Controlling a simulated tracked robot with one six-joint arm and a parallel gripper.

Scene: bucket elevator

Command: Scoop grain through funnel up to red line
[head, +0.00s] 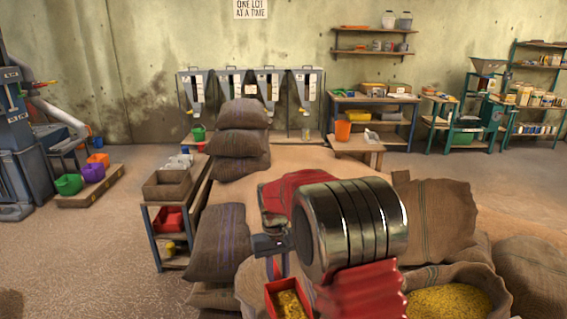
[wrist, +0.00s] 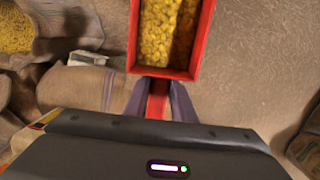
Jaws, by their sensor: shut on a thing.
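A red scoop (head: 285,294) filled with yellow grain (wrist: 170,25) is held out at the lower middle of the head view. In the wrist view the scoop (wrist: 133,45) is at the top, with its open side up. My gripper (wrist: 155,100) is shut on the scoop's red handle; it also shows in the head view (head: 277,265), partly behind my arm. An open sack (head: 497,290) of yellow grain (head: 450,303) stands at the lower right, apart from the scoop. I cannot make out the funnel or a red line.
Full sacks (head: 238,140) are stacked left of centre. A shelf rack (head: 150,225) with a brown box (head: 168,186) and a red bin (head: 170,219) stands at the left. An orange bucket (head: 343,131) sits on a bench behind.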

